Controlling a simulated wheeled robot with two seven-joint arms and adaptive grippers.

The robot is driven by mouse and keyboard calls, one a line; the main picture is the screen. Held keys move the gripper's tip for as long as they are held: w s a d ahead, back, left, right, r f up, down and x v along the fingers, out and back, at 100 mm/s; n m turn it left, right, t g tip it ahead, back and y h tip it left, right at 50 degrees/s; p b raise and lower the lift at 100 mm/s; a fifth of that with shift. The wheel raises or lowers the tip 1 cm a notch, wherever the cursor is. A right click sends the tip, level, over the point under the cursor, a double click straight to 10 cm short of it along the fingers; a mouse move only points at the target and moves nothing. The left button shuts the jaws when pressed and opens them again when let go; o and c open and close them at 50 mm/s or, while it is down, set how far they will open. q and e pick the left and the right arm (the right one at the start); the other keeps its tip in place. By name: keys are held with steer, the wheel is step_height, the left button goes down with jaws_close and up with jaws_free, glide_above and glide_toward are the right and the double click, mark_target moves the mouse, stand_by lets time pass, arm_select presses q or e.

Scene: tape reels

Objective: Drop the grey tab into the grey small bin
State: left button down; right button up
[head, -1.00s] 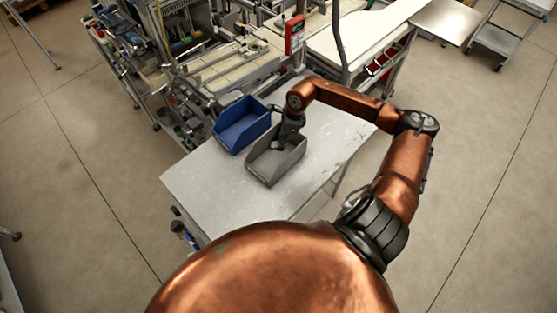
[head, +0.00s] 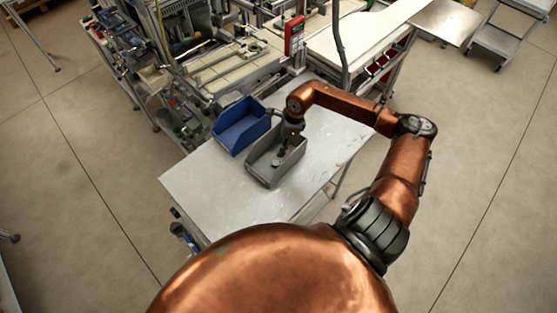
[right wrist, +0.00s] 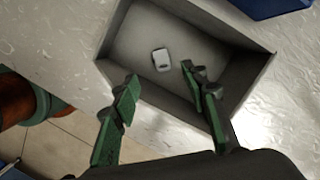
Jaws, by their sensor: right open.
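The grey small bin (head: 265,170) stands on the table, beside a blue bin. The grey tab (right wrist: 161,59) lies on the bin's floor in the right wrist view, a small light piece with a dark mark. The bin's inside and rim (right wrist: 262,84) show around it. My right gripper (head: 281,157) reaches down over the bin in the head view. In the right wrist view its two green fingers (right wrist: 158,76) are apart, with nothing between them, and the tab lies beyond their tips. My left gripper is not in view.
The blue bin (head: 239,127) stands close by at the left of the grey bin. The near left part of the table (head: 215,195) is clear. A red device (head: 294,36) on a post and a cluttered workbench stand behind the table.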

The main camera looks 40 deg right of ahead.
steer(key=v, duration=1.2)
